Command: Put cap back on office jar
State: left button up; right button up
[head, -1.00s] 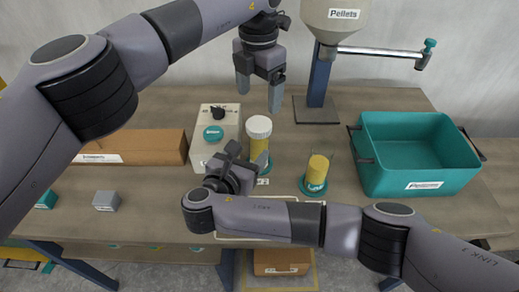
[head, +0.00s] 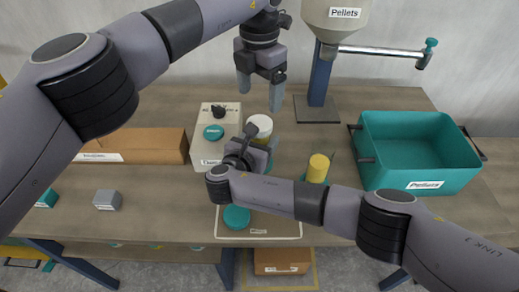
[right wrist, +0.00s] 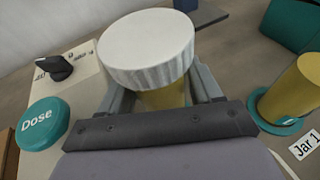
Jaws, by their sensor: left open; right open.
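A yellow jar (right wrist: 165,97) with a ribbed white cap (right wrist: 147,48) on its top stands in front of my right gripper (right wrist: 163,88). The gripper is open, with one finger on each side of the jar below the cap. I cannot tell whether the fingers touch it. In the head view the white cap (head: 259,126) shows, and my right wrist hides most of the jar. A second yellow jar (head: 318,167), without a white cap, stands to the right near a "Jar 1" label (right wrist: 307,144). My left gripper (head: 260,94) is open and empty, behind and above the capped jar.
A dosing box (head: 205,150) with a teal button (head: 214,132) stands left of the jars. A teal pellets bin (head: 415,130) is at the right, a hopper (head: 335,18) behind. A teal disc (head: 236,217) lies on the front mat (head: 285,229). A cardboard box (head: 150,146) is at left.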

aim_at(260, 123)
grip_shut()
pick_arm(q)
jog(key=n, duration=0.9)
jog(key=shift+f, duration=4)
